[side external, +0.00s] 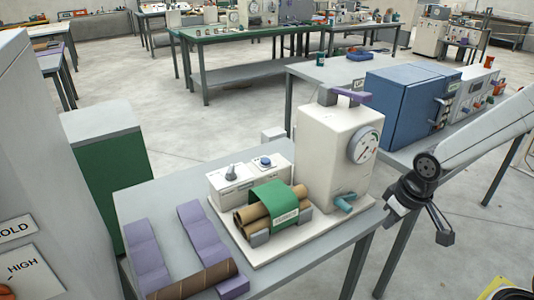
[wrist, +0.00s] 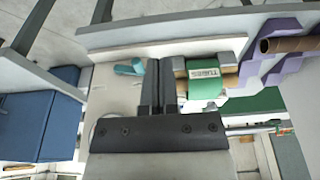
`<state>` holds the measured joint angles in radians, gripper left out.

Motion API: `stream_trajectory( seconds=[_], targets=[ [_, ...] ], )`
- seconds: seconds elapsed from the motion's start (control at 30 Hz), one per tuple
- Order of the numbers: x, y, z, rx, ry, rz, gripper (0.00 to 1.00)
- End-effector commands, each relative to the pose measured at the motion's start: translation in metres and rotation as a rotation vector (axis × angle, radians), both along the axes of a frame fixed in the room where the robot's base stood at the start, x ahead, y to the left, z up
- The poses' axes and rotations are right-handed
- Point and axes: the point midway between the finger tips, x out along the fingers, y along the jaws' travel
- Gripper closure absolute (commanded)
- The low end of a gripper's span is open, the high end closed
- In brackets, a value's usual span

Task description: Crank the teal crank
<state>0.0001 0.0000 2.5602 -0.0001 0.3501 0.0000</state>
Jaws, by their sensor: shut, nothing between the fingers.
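The teal crank (side external: 345,203) sits low on the front face of the cream winder machine (side external: 322,150), below a round dial (side external: 364,145). In the wrist view the teal crank (wrist: 130,67) shows just left of my fingertips. My gripper (wrist: 164,62) is shut and empty, its two dark fingers side by side. In the side view my gripper is to the right of the crank, with a visible gap between them. I see no contact with the crank. The crank's shaft is not clearly visible.
A green-covered tube holder (side external: 275,203) with cardboard tubes stands left of the crank on the same base. A white control box (side external: 248,180) is behind it. Purple cradles (side external: 147,255) and a loose tube (side external: 192,279) lie at the table's left.

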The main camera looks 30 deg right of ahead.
Motion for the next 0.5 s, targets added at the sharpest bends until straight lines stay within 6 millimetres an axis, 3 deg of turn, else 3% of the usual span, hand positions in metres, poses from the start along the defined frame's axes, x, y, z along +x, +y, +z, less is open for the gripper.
stream_trajectory(
  seconds=[0.27, 0.37, 0.5],
  targets=[
    [0.0001, 0.0000, 0.0000, 0.000, 0.000, 0.000, 1.00],
    [0.0004, -0.0001, -0.0001, 0.000, -0.001, 0.000, 0.75],
    [0.0048, -0.0018, -0.0026, -0.003, -0.014, 0.000, 0.30]
  ],
)
